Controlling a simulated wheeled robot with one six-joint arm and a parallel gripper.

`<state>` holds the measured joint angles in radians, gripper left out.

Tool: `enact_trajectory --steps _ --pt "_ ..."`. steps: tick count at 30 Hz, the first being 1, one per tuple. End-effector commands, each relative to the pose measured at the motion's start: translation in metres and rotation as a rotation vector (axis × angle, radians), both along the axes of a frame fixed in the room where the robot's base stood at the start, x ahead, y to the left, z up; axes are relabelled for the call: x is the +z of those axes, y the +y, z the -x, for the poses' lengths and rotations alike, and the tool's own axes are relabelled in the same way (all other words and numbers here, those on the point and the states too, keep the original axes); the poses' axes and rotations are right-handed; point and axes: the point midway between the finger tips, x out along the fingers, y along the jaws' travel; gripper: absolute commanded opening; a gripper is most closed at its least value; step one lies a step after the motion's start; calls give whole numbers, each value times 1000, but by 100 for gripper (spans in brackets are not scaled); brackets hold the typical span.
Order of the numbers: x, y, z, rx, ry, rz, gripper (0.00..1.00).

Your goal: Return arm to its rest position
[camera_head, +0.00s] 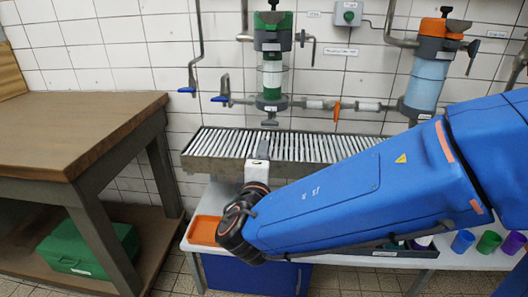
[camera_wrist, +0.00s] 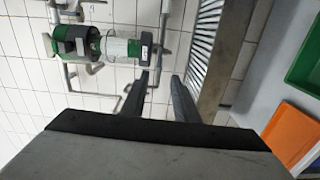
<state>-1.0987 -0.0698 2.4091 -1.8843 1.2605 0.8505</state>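My blue arm (camera_head: 370,190) reaches from the right edge across the head view to the left. My gripper (camera_head: 264,146) is at its end, in front of the slatted rack and below the green-topped dispenser. In the wrist view my gripper (camera_wrist: 160,76) shows two dark fingers with a gap between them. Nothing is between the fingers. The arm hides part of the rack and most of the white table behind it.
A slatted metal rack (camera_head: 220,143) runs along the tiled wall. Above it are a green-topped dispenser (camera_head: 272,70) and an orange-topped one (camera_head: 430,75). A wooden table (camera_head: 70,130) stands left. An orange tray (camera_head: 203,230) and coloured cups (camera_head: 489,242) are on the white table.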

Motion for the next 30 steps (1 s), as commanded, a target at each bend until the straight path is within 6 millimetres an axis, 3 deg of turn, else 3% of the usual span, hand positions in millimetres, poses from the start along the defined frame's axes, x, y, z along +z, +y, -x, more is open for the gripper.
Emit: enact_trajectory --steps 10,14,17,22,30 --pt "0 0 1 -1 1 0 27" --pt "-1 -19 -4 -42 21 -8 27" --pt "-4 -57 -11 -130 69 -24 27" --pt "-17 -149 -13 -335 200 -83 27" --pt "-48 -268 22 -613 424 -232 27"
